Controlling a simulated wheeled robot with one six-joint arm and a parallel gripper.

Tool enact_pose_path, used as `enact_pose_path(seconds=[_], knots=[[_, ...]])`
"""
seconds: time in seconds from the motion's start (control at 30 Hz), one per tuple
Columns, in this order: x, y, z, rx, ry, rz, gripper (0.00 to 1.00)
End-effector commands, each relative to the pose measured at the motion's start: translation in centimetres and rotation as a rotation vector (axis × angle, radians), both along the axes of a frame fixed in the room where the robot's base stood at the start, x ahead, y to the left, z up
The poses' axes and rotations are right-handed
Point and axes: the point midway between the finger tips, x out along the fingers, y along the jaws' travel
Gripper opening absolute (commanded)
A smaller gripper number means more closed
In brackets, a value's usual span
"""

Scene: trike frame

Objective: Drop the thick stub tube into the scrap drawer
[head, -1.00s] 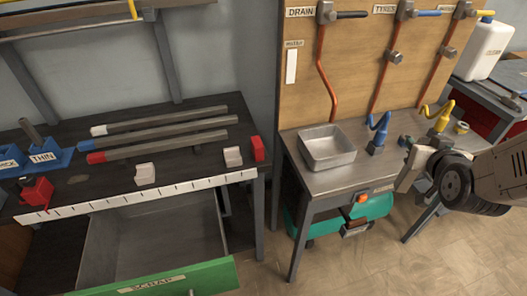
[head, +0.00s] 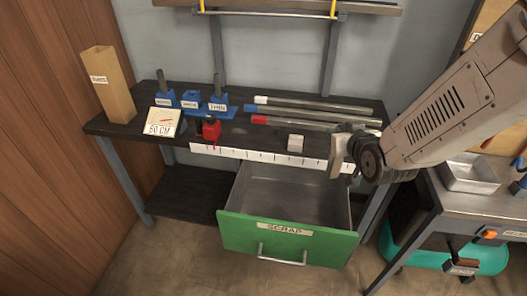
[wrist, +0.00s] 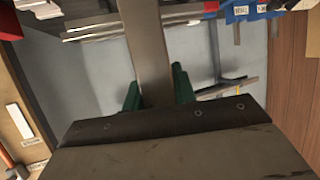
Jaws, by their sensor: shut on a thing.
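My gripper (head: 338,158) is at the right front edge of the left workbench, right of and above the scrap drawer. In the wrist view its green fingers (wrist: 157,90) are shut on a thick grey tube (wrist: 146,45), the stub tube, which sticks out well beyond them. In the head view the tube is hard to make out against the gripper. The scrap drawer (head: 286,241) has a green front with a SCRAP label and is pulled open under the bench. Its visible inside (head: 300,195) looks empty.
The workbench (head: 135,125) carries long tubes (head: 310,110), a white block (head: 295,143), a red clamp (head: 208,128) and blue holders (head: 218,103). A white ruler strip (head: 255,155) runs along its front edge. A metal tray (head: 470,175) stands on the right bench. Floor is clear before the drawer.

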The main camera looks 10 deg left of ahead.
Motion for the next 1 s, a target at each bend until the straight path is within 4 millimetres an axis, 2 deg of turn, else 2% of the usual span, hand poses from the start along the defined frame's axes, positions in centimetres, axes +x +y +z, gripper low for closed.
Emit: enact_pose_path(seconds=[0.3, 0.5, 0.73, 1.0], knots=[[4.1, 5.9, -6.4, -0.010, 0.000, 0.207, 0.00], [5.1, 8.6, -9.5, 0.000, 0.002, 0.306, 0.00], [5.2, 9.1, -11.4, 0.004, 0.005, 0.327, 0.00], [5.2, 9.0, -14.6, 0.002, 0.005, 0.325, 0.00]])
